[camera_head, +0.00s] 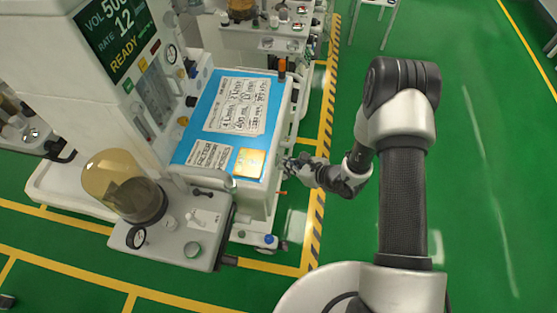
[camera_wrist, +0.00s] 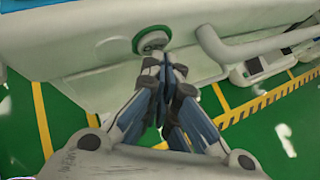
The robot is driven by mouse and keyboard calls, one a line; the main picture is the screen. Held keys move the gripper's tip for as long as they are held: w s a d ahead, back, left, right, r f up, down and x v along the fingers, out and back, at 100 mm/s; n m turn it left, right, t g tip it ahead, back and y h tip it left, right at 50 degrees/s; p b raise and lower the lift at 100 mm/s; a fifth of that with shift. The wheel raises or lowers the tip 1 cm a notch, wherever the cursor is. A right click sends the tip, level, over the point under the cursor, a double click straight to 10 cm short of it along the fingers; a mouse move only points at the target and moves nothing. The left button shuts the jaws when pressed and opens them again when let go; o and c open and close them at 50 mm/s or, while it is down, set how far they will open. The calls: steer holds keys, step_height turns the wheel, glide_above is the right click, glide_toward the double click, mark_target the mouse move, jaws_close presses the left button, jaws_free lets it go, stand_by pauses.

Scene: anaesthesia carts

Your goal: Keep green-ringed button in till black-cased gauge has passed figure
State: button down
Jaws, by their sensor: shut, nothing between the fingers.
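The green-ringed button (camera_wrist: 152,39) is on the pale side wall of a cart in the wrist view, with a light centre inside a green ring. My gripper (camera_wrist: 166,62) is shut and empty, its fingertips at the button's lower right edge. I cannot tell whether they press it. In the head view my gripper (camera_head: 290,166) is at the right side of the blue-topped cart, and this button is hidden there. A dark-rimmed round gauge (camera_head: 136,237) is at the front left, and another (camera_head: 171,54) is on the machine's face. Their needles are too small to read.
The blue cart top (camera_head: 200,140) carries paper labels and a yellow pad (camera_head: 249,163). An amber dome (camera_head: 122,185) stands at the left. A pale handle (camera_wrist: 225,45) sticks out right of the button. Green floor is free at the right, beyond a striped line (camera_head: 322,150).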

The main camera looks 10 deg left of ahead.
steer(key=shift+a, duration=0.45)
stand_by(0.5)
steer(key=shift+d, duration=0.15)
stand_by(2.8)
steer(key=shift+d, duration=0.75)
steer(key=d+b, duration=0.1)
steer(key=d, duration=0.4)
steer(key=shift+s, duration=0.1)
stand_by(0.4)
